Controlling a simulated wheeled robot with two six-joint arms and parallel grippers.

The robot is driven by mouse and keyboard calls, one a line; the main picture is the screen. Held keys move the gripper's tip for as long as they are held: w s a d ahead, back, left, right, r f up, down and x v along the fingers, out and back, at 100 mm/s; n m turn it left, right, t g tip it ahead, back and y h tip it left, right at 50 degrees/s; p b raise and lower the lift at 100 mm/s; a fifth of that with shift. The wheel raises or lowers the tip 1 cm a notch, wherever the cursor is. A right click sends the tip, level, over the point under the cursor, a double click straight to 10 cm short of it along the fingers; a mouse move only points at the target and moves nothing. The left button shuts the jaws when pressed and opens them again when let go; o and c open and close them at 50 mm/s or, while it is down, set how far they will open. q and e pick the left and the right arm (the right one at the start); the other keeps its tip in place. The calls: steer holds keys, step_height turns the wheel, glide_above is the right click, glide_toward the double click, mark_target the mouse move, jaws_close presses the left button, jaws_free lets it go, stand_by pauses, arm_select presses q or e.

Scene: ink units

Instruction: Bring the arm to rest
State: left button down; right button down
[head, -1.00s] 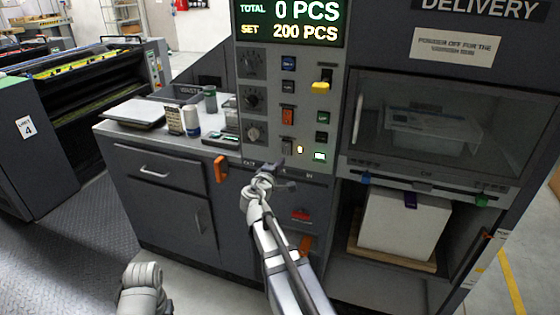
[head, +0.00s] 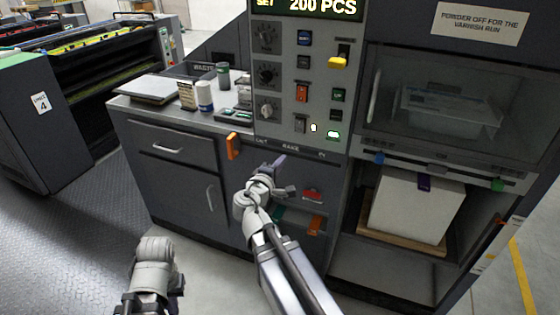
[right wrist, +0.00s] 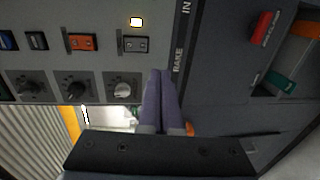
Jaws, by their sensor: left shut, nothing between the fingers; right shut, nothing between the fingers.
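My right arm reaches up from the bottom of the head view. Its gripper (head: 279,162) is in front of the console, just below the control panel's lower edge. I cannot tell whether the tips touch the panel. My left arm (head: 155,262) shows at the lower left of the head view; only its grey and dark links are seen, and its fingers are not visible.
The control panel (head: 287,75) carries knobs, switches and lit lamps. An orange handle (head: 233,146) and a red part (head: 312,194) jut out nearby. A counter (head: 125,103) with a can (head: 204,96) stands left. A white stack (head: 415,207) sits right. Floor is open at lower left.

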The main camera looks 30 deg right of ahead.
steer(key=s+a+f+m+g+y, duration=0.2)
steer(key=s+a+f+g+y, duration=0.3)
steer(key=a+f, duration=0.45)
steer(key=s+a+f+m+g+y, duration=0.2)
steer(key=s+a+f+g+y, duration=0.15)
steer(key=s+a+f, duration=0.6)
steer(key=s+a+g+y, duration=0.2)
steer(key=s+a+y, duration=0.15)
steer(key=a, duration=0.55)
step_height(320, 180, up, 12)
steer(key=p, duration=1.2)
steer(key=shift+s+a, duration=0.2)
steer(key=shift+s, duration=0.05)
